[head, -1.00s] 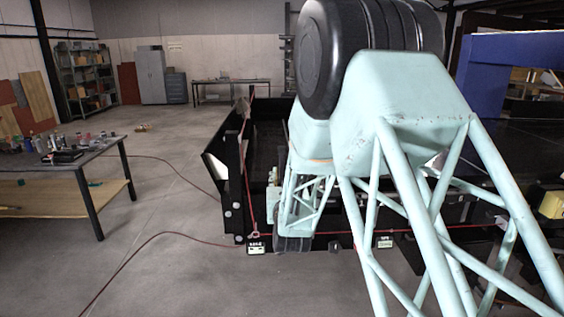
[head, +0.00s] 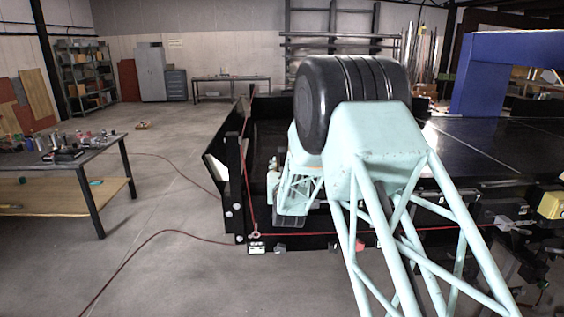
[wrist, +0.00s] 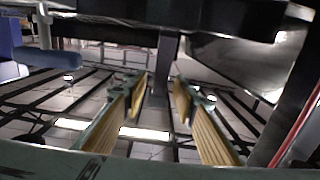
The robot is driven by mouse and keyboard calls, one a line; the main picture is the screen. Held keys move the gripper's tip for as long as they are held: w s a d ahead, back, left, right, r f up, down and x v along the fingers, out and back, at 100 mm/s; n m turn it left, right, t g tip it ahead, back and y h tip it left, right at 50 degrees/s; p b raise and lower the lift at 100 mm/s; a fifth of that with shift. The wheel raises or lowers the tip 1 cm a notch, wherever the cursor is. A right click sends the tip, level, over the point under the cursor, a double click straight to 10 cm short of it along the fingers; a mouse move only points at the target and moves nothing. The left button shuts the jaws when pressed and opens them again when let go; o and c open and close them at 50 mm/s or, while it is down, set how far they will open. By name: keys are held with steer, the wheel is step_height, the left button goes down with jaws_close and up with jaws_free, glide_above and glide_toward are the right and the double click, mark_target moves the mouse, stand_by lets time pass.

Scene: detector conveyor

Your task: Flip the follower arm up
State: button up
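In the wrist view my gripper (wrist: 160,88) is open, with two tan ribbed finger pads set apart. A dark upright bar (wrist: 166,62) shows between and beyond the fingertips, hanging from a dark beam at the top of the picture. I cannot tell whether this bar is the follower arm, or how far off it is. No contact with the fingers shows. In the head view my pale green arm covers much of the near side of the black conveyor (head: 480,135), and my gripper is not clearly seen there. The follower arm cannot be made out for sure.
A red cord (head: 205,238) runs over the floor and along the conveyor's side; a red line also shows in the wrist view (wrist: 296,130). A small white box (head: 257,247) sits low at the conveyor's corner. A workbench (head: 95,160) stands left, with open floor between.

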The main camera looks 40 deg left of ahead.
steer(key=shift+x, duration=0.9)
steer(key=shift+c, duration=0.2)
jaws_close()
